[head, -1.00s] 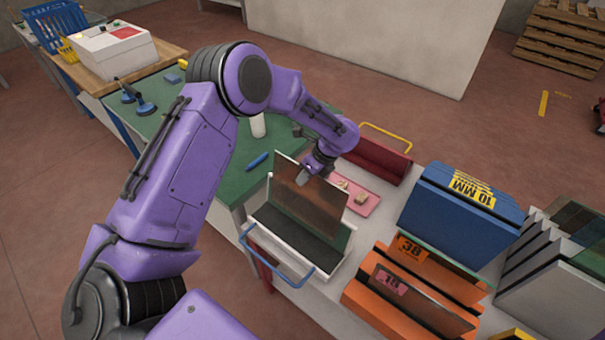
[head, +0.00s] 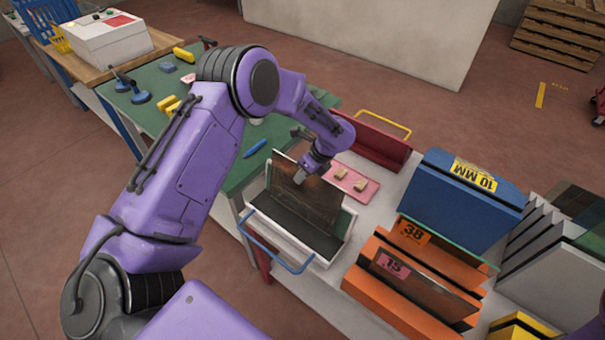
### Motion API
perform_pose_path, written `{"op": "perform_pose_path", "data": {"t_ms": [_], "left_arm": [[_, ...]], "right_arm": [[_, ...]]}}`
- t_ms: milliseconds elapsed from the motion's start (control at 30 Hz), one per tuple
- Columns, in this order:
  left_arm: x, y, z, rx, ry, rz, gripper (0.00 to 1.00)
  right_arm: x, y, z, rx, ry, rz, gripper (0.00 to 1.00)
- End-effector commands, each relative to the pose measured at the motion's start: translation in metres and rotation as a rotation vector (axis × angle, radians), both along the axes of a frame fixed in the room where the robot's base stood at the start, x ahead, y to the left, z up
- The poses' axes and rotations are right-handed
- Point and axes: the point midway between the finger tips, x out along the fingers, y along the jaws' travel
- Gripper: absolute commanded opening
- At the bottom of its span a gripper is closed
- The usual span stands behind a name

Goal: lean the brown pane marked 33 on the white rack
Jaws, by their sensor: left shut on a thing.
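A brown pane (head: 312,203) stands tilted in the white rack (head: 322,258) with the blue handle. Its lower edge is down at the rack's dark base and its upper part is near the rack's back. No number can be read on its visible face. Whether the pane rests against the rack's back is hard to tell. My right gripper is not in view; only a bit of purple shows at the lower right edge.
Right of the white rack stands an orange rack (head: 390,300) with panes marked 38 and 15. Behind it are a blue rack (head: 455,215) marked 10 MM and a dark red rack (head: 375,148). A pink tray (head: 352,190) with small blocks lies just behind the white rack.

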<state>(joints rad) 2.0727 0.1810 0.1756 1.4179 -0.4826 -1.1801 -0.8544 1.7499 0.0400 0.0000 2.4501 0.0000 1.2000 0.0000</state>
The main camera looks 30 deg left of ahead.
Motion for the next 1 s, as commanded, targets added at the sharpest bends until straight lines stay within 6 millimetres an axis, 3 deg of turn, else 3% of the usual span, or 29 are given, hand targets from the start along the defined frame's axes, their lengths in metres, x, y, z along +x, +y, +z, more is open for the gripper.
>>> {"op": "perform_pose_path", "data": {"t_ms": [833,867,900,933,1000], "left_arm": [[0.0006,0.0002,-0.0062,0.002,-0.001,-0.001,0.00],[0.0006,0.0003,-0.0057,0.001,-0.001,-0.001,0.21],[0.0005,0.0002,-0.0058,0.001,-0.001,-0.001,0.34],[0.0005,0.0002,-0.0059,0.001,-0.001,-0.001,0.41],[0.0004,0.0002,-0.0060,0.001,-0.001,-0.001,0.41]], "right_arm": [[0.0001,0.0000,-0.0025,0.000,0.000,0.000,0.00],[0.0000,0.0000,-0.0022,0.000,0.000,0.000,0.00],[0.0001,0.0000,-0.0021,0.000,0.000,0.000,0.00],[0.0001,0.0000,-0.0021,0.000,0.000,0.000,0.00],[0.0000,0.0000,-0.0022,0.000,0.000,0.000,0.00]]}}
